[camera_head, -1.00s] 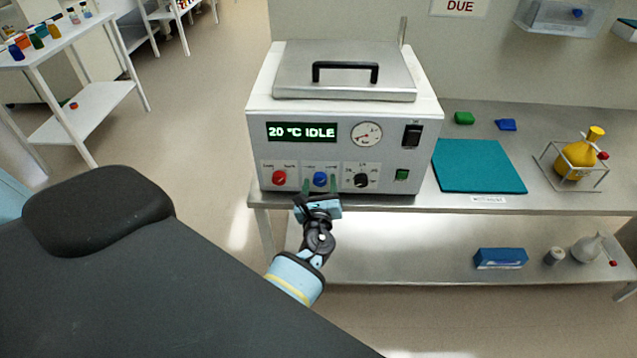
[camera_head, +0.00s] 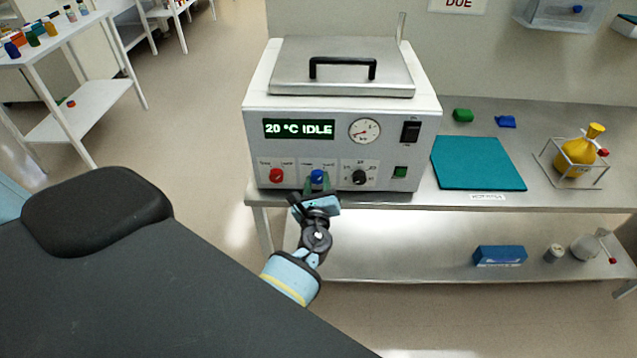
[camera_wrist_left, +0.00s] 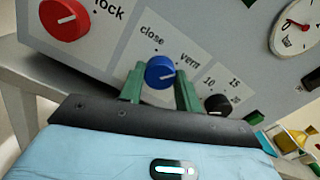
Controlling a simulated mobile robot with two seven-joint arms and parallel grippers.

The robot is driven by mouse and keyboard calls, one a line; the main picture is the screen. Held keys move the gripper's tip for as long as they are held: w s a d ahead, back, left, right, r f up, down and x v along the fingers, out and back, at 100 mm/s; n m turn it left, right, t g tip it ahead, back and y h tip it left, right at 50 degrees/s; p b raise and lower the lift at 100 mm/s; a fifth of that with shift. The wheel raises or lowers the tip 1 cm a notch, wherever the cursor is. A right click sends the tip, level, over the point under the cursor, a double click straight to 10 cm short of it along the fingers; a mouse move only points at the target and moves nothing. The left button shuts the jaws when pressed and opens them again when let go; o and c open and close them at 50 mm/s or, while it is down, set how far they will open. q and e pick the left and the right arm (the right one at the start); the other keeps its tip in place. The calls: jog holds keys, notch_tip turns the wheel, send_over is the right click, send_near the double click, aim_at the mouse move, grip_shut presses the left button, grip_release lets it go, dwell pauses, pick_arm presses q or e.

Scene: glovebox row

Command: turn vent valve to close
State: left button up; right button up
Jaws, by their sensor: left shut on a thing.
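The vent valve is a blue knob (camera_head: 317,176) on the front panel of the white machine (camera_head: 340,140). In the left wrist view the blue knob (camera_wrist_left: 160,72) sits under the labels "close" and "vent", and its pale pointer mark faces right, on the "vent" side. My left gripper (camera_head: 317,184) is at the panel from below. Its green fingers (camera_wrist_left: 161,84) stand on either side of the knob and are shut on it. My right gripper is not in view.
A red knob (camera_head: 277,175) is left of the blue one and a black knob (camera_head: 359,177) right of it. The display (camera_head: 298,129) reads "20 °C IDLE". A teal mat (camera_head: 478,163) and a yellow flask in a rack (camera_head: 577,155) are on the bench at right.

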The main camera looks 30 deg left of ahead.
pick_arm(q)
jog(key=n, duration=0.1)
jog(key=n+b, duration=0.2)
jog(key=n, duration=0.1)
jog(key=shift+f, duration=0.25)
jog(key=n+b, duration=0.3)
jog(key=n, duration=0.1)
jog(key=shift+n, duration=0.4)
jog(key=n+b, duration=0.2)
jog(key=n, duration=0.1)
jog(key=shift+r+n+b, duration=0.1)
jog(key=shift+n+b, duration=0.5)
jog(key=shift+n, duration=0.1)
jog(key=n+b, duration=0.1)
jog(key=n, duration=0.2)
jog(key=shift+r+b, duration=0.1)
jog(key=shift+b, duration=0.2)
jog(key=shift+n, duration=0.3)
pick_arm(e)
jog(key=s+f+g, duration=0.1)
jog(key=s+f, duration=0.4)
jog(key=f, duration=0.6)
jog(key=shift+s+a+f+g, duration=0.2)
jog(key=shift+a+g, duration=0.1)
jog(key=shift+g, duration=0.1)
pick_arm(q)
jog(key=shift+r, duration=0.1)
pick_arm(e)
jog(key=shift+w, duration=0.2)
